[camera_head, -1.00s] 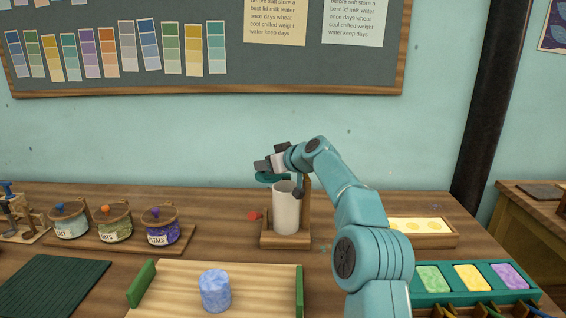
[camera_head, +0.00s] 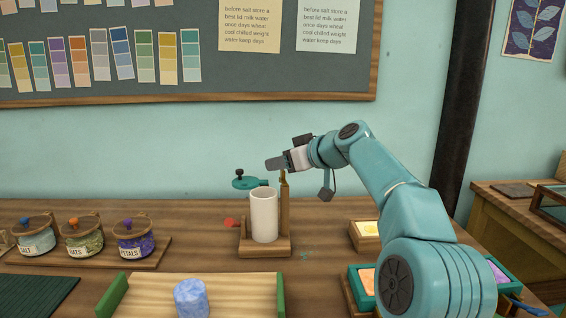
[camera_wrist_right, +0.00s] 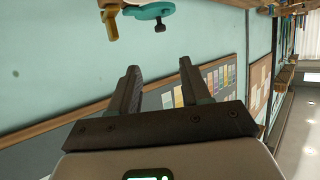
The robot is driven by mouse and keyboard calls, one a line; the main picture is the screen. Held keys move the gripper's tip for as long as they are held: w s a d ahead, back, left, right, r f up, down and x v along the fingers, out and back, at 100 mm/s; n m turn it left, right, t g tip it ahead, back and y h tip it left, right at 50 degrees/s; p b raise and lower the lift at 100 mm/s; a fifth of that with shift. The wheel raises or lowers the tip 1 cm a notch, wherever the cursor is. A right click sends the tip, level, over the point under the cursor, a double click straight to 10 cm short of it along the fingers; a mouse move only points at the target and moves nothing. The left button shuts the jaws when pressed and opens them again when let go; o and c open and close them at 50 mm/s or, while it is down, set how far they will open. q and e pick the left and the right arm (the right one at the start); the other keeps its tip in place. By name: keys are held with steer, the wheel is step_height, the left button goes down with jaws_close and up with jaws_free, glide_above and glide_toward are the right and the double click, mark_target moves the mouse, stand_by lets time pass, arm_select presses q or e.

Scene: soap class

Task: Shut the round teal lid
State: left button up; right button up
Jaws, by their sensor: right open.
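The round teal lid (camera_head: 246,183) with a small dark knob is beside and behind the mouth of a white cylinder (camera_head: 264,218), at about rim height. The cylinder's open top shows uncovered. A wooden post (camera_head: 284,190) stands behind the cylinder on the same wooden stand (camera_head: 265,248). My right gripper (camera_head: 270,164) is open and empty, above the cylinder and up and right of the lid, apart from both. In the right wrist view, the lid (camera_wrist_right: 152,11) and its knob are at the top edge, beyond the open fingers (camera_wrist_right: 158,68). My left gripper is not in view.
A red knob (camera_head: 229,222) is at the stand's left. Several lidded jars (camera_head: 133,238) stand on a rack at left. A blue cylinder (camera_head: 191,298) sits on a wooden tray (camera_head: 240,290) in front. A teal tray (camera_head: 365,280) is partly hidden by my right arm.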

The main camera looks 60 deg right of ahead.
steer(key=m+h+p, duration=0.7)
steer(key=p, duration=0.4)
glide_above(238, 173)
steer(key=shift+s+a+f+g, duration=0.3)
steer(key=shift+s+f+g, duration=0.05)
steer(key=shift+g, duration=0.05)
steer(key=shift+w+a+f+m+g+h+p, duration=0.45)
steer(key=shift+w+a+m+g+h+p, duration=0.25)
steer(key=shift+m+h, duration=0.25)
steer(key=s+a+f+m+g+h+p, duration=0.2)
steer(key=a+f+g+h, duration=0.15)
steer(key=a, duration=0.25)
steer(key=s+a+f+m+g+h+p, duration=0.2)
steer(key=a+m+g+h, duration=0.15)
steer(key=a, duration=0.35)
steer(key=shift+n+g+y, duration=0.4)
steer(key=shift+y, duration=0.05)
steer(key=w+d, duration=0.1)
steer(key=d, duration=0.4)
steer(key=w+d+p, duration=0.1)
steer(key=d, duration=0.4)
steer(key=w+d+p, duration=0.1)
steer(key=d, duration=0.5)
steer(key=shift+w+f, duration=0.1)
steer(key=shift+w, duration=0.25)
